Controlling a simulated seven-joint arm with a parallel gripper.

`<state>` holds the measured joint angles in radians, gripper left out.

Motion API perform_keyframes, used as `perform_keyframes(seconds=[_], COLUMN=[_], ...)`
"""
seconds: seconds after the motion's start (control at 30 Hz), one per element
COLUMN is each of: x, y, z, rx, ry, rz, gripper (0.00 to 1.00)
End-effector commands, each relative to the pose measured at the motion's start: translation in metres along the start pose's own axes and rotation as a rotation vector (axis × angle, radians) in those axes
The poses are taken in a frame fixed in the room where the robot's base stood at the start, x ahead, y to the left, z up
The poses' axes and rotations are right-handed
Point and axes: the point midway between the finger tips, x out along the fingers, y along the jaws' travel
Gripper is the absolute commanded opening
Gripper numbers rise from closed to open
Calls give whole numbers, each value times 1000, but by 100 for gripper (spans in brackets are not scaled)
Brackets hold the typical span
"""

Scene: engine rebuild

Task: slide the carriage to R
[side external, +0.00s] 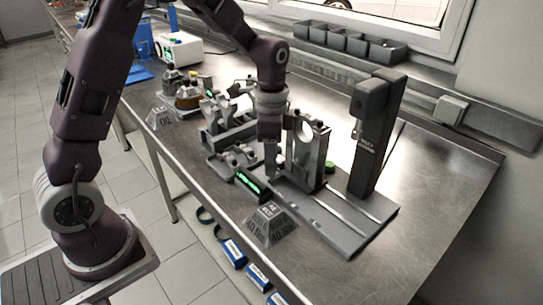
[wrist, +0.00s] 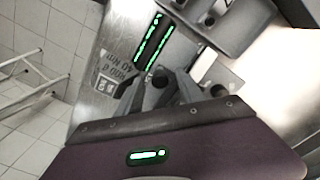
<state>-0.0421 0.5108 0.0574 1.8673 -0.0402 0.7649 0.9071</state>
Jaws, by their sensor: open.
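The carriage appears to be the grey upright frame with a round opening (side external: 310,150); it stands on a long flat base with rails (side external: 345,225). I cannot tell whether a finger touches the carriage. An R mark is not readable in either view.
A green-lit display (side external: 253,185) lies close left of my gripper and also shows in the wrist view (wrist: 150,42). A grey lettered block (side external: 270,224) stands at the front. A tall dark post (side external: 376,135) rises at the right. The bench (side external: 435,185) is clear farther right.

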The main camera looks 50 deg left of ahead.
Motion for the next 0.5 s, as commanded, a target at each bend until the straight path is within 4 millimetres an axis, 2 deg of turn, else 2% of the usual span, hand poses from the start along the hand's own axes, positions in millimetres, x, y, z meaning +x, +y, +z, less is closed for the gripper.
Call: perform_keyframes(seconds=[0.03, 0.23, 0.5], x=[0, 0, -1], y=[0, 0, 0], z=[0, 0, 0], rx=[0, 0, 0], ry=[0, 0, 1], rz=[0, 0, -1], gripper=[41, 2, 0])
